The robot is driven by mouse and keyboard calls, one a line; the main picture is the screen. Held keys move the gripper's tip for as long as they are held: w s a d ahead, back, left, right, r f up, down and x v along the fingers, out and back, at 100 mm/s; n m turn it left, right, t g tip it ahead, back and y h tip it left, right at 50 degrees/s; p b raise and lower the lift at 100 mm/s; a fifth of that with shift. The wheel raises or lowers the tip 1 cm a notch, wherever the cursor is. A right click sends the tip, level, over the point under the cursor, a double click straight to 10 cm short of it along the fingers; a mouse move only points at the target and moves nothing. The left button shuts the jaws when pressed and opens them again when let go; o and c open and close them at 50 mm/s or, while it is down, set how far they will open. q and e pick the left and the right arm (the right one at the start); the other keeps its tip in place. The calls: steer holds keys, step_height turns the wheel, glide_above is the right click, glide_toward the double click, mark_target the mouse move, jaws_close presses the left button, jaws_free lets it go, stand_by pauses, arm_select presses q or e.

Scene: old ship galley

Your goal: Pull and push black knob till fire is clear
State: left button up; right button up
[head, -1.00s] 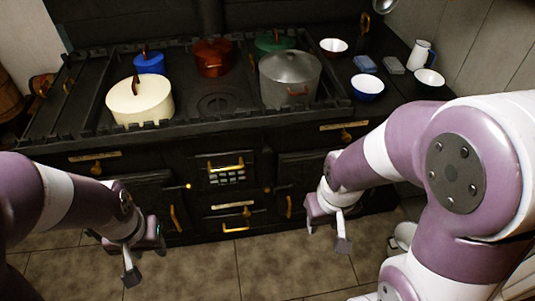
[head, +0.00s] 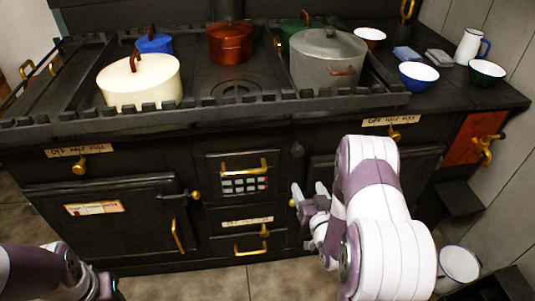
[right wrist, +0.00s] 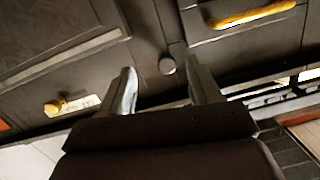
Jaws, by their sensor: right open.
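The black knob (head: 297,149) is a small round knob on the dark stove front, right of the barred grate (head: 244,184). In the right wrist view the knob (right wrist: 167,66) shows grey, ahead of and between the two fingertips, apart from them. My right gripper (head: 309,189) is open and empty, just below the knob in the head view. Small pale and reddish patches show behind the grate bars; I cannot tell how clear the fire is. My left gripper (head: 103,287) is low at the left, cut by the bottom edge, its jaws unclear.
The black stove (head: 230,122) carries a cream pot (head: 140,85), a grey pot (head: 325,65), a red pot (head: 231,46) and others. Brass handles (head: 244,168) stick out near the grate. A white bucket (head: 458,265) stands on the floor at right.

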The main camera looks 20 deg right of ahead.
mark_target(299, 154)
steer(key=shift+t, duration=0.8)
steer(key=w+d+r, duration=0.1)
steer(key=w, duration=0.3)
steer(key=w+r+b, duration=0.1)
steer(key=w, duration=0.3)
steer(key=w+d+r, duration=0.1)
steer(key=w, duration=0.3)
steer(key=shift+w+d+b, duration=0.2)
steer(key=shift+d+b, duration=0.1)
steer(key=shift+d, duration=0.05)
jaws_close()
